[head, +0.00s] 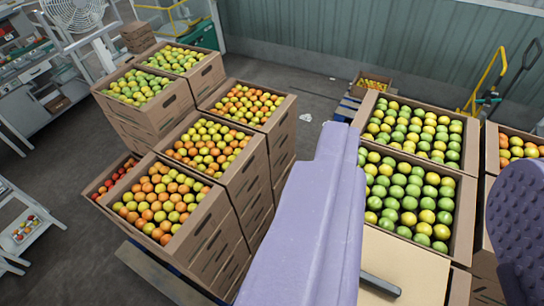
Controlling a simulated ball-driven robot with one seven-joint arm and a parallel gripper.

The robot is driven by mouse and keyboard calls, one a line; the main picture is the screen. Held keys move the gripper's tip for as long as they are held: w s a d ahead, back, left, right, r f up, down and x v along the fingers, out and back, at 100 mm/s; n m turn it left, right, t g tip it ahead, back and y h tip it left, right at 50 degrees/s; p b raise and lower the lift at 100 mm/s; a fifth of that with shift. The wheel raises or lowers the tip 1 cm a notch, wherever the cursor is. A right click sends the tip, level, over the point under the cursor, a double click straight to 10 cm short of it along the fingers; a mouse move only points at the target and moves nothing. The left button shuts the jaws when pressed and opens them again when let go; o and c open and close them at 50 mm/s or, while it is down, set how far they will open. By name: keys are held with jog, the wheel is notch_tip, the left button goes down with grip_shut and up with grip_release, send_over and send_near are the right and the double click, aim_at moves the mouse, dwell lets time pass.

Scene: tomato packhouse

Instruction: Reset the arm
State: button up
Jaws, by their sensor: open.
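My gripper (425,160) is open, with its two lavender fingers wide apart in the head view. One finger rises through the lower middle of the picture. The other, with a dimpled pad, stands at the right edge, cut off by the frame. No object shows between the fingers except the crates behind and below them. The left finger hides part of the floor and the edge of the right-hand crates. The rest of my arm is not clearly seen.
Stacked cardboard crates (222,222) of orange and yellow-green tomatoes stand at left. A crate (462,215) of green ones sits behind the gripper, beside a tan panel (412,262). A fan (75,12) and shelving (48,92) stand far left. Grey floor (315,98) is open between stacks.

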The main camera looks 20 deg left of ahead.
notch_tip(320, 180, down, 41)
jog(key=b, duration=4.1)
jog(key=shift+a, duration=0.25)
